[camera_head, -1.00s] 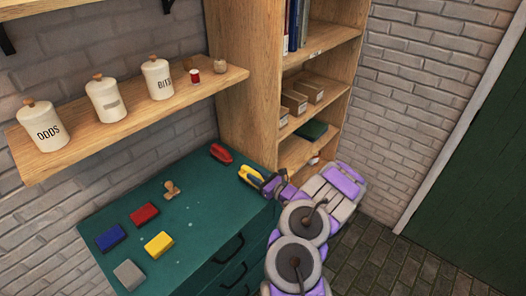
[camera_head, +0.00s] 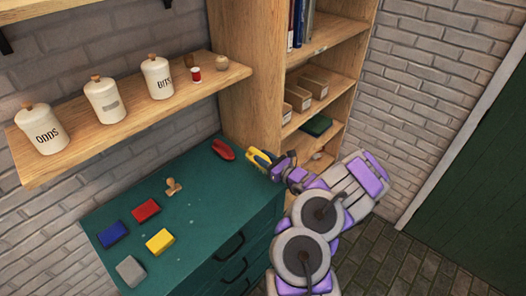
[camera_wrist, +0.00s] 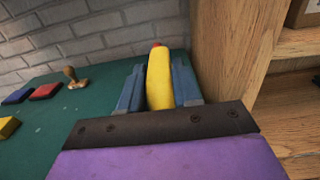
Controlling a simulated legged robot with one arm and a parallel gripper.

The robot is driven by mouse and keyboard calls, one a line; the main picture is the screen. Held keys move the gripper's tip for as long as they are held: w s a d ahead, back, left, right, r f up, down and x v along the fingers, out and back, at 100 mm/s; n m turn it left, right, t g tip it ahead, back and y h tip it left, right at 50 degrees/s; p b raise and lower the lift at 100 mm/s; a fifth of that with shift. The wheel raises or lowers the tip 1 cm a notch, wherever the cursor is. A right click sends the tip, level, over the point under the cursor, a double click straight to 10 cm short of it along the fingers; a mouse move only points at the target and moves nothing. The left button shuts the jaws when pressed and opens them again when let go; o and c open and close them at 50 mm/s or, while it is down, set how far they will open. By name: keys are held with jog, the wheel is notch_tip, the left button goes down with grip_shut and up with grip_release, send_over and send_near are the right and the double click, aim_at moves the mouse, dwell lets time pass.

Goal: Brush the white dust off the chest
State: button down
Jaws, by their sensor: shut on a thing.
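The green chest (camera_head: 205,200) stands against the wall. A few faint pale specks show on its top; I cannot clearly make out the dust's extent. My gripper (camera_head: 274,163) is at the chest's back right corner, beside the bookcase. It is shut on a yellow brush-like thing (camera_head: 258,160). In the wrist view the yellow thing (camera_wrist: 159,82) stands between the two blue fingers (camera_wrist: 158,90). Its lower end is hidden by my gripper.
On the chest lie a red stapler-like thing (camera_head: 223,149), a wooden stamp (camera_head: 173,186), and red (camera_head: 146,210), blue (camera_head: 112,234), yellow (camera_head: 160,241) and grey (camera_head: 130,270) blocks. A shelf with canisters (camera_head: 105,100) hangs above. The wooden bookcase (camera_head: 250,90) stands close right.

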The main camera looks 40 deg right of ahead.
jog(key=shift+d+r, duration=0.35)
jog(key=shift+r, duration=0.55)
jog(key=shift+a, duration=0.15)
jog(key=shift+a, duration=0.3)
